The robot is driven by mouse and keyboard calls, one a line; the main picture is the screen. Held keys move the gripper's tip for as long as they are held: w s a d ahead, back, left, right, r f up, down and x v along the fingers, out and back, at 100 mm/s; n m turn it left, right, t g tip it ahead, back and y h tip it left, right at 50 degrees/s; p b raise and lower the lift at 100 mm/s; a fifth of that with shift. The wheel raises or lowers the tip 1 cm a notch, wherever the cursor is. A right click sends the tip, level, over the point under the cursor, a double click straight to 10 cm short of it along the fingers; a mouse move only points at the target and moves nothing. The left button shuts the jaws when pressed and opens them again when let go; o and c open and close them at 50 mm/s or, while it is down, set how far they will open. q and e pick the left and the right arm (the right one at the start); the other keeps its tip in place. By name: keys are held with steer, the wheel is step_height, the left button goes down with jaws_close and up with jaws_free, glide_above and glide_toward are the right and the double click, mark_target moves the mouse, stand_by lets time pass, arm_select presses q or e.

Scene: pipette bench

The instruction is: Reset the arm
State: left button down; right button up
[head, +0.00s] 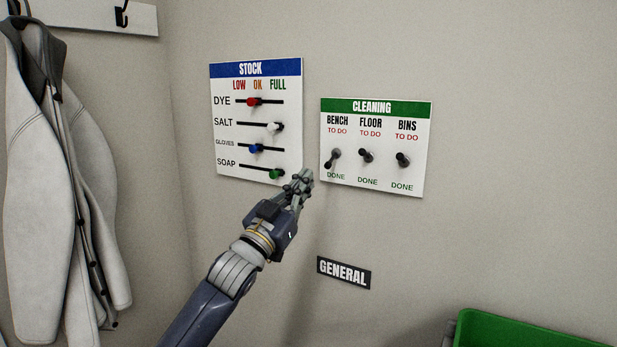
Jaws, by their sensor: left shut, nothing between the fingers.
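My left gripper (304,177) is shut and empty. It is in front of the wall, by the lower right corner of the STOCK board (228,176) and left of the CLEANING board (376,190). I cannot tell whether it touches either board. The BENCH switch (335,156) points down toward DONE. The FLOOR switch (366,156) and BINS switch (403,160) appear to point up. The red DYE slider (254,101) and blue GLOVES slider (256,148) sit near the middle, while the white SALT slider (274,127) and green SOAP slider (276,174) sit to the right. My right gripper is out of view.
A white coat (40,160) hangs at the left below a hook rail (90,14). A GENERAL sign (343,272) is on the wall above a green bin (530,330) at the lower right. The wall right of the boards is clear.

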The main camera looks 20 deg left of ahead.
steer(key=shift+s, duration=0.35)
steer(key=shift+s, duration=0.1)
